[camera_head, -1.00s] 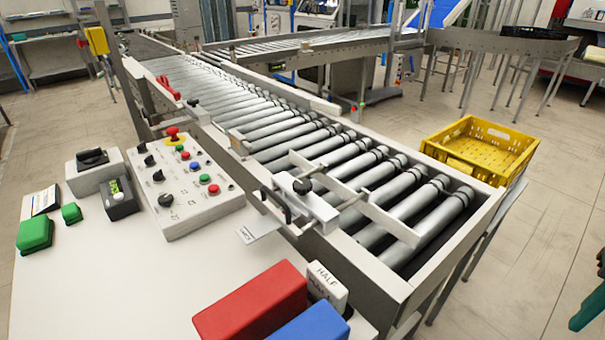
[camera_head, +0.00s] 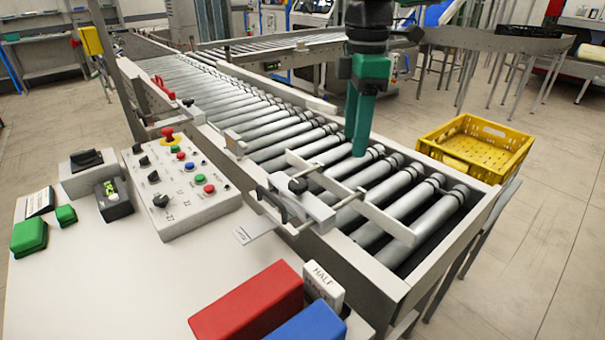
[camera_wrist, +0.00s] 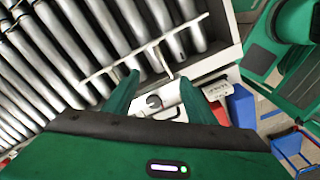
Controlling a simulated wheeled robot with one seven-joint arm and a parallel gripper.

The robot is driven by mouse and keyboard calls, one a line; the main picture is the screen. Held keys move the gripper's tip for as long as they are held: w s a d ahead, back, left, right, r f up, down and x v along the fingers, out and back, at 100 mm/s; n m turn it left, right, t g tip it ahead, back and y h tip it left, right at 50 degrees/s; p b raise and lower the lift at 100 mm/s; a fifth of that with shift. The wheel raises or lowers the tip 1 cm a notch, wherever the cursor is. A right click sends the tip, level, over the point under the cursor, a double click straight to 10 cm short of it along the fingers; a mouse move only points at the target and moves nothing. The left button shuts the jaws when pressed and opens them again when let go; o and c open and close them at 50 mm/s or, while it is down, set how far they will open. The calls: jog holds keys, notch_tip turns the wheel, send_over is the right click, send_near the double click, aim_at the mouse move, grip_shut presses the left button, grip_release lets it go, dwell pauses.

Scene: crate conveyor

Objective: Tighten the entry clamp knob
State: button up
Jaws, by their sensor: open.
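The entry clamp knob (camera_head: 298,185) is a small black knob on a light clamp block (camera_head: 316,211) at the conveyor's near side rail. A guide bar (camera_head: 350,200) runs over the rollers beside the clamp, joined by rods. My green gripper (camera_head: 358,148) points down above the rollers, behind and to the right of the knob, apart from it. In the wrist view the knob (camera_wrist: 154,101) shows between the two green fingers of my gripper (camera_wrist: 165,88), farther off than the fingertips. The fingers are open and empty.
A control panel (camera_head: 185,190) with buttons and a red emergency stop stands left of the clamp. Red (camera_head: 247,308) and blue (camera_head: 312,323) blocks lie on the near table. A yellow crate (camera_head: 473,151) stands at the right. The space above the rollers is otherwise clear.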

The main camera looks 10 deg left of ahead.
aim_at(299, 183)
jog(key=s+a+n, duration=0.2)
jog(key=a+n, duration=0.3)
jog(key=a, duration=0.6)
notch_tip(299, 183, down, 10)
jog(key=shift+s+d+r, duration=0.15)
jog(key=shift+c, duration=0.6)
jog(key=c, duration=0.9)
jog(key=shift+d, duration=0.2)
jog(key=shift+a, duration=0.15)
